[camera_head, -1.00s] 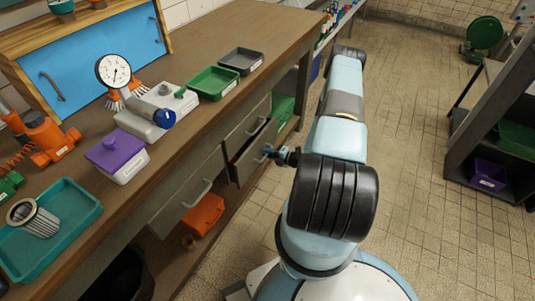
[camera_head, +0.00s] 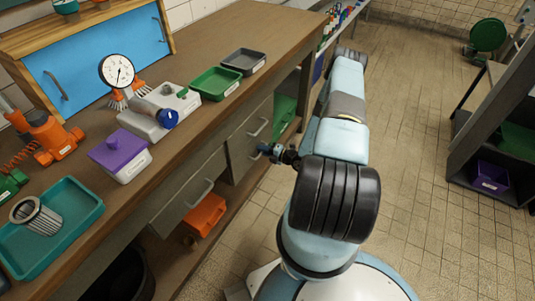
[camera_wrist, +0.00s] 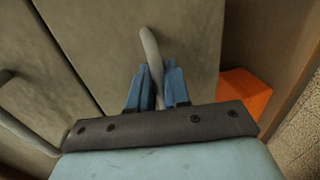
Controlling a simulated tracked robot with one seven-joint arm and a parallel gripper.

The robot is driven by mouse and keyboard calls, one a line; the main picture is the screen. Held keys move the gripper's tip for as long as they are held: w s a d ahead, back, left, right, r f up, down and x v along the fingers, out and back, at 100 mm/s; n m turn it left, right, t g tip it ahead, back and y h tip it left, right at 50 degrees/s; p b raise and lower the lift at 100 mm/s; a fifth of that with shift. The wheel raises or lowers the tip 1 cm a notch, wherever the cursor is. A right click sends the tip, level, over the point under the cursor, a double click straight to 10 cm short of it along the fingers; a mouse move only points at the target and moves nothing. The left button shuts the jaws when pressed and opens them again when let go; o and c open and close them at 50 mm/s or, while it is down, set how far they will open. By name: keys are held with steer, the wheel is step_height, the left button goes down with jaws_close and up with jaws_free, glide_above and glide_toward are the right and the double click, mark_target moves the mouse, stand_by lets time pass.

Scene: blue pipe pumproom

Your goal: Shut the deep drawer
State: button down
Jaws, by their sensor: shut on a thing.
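The deep drawer (camera_head: 242,157) is the lower of two grey-brown drawers under the bench, and its front looks about flush with the upper drawer (camera_head: 248,126). No open gap shows above it. In the wrist view its front (camera_wrist: 185,35) fills the upper middle, with a pale bar handle (camera_wrist: 150,48) on it. My gripper (camera_head: 266,150) is at this handle. In the wrist view my gripper's blue fingers (camera_wrist: 158,88) stand on either side of the handle and are shut on it. The handle's lower part is partly hidden between the fingers.
Another drawer handle (camera_wrist: 25,125) shows at the left of the wrist view. An orange bin (camera_head: 205,214) sits on the shelf below the bench, left of my gripper. The tiled floor (camera_head: 425,190) right of my arm is clear up to a dark shelf unit (camera_head: 468,135).

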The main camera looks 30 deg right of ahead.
steer(key=shift+w+a+f, duration=0.1)
steer(key=c, duration=1.4)
jaws_free()
steer(key=shift+o, duration=0.4)
steer(key=v, duration=1.4)
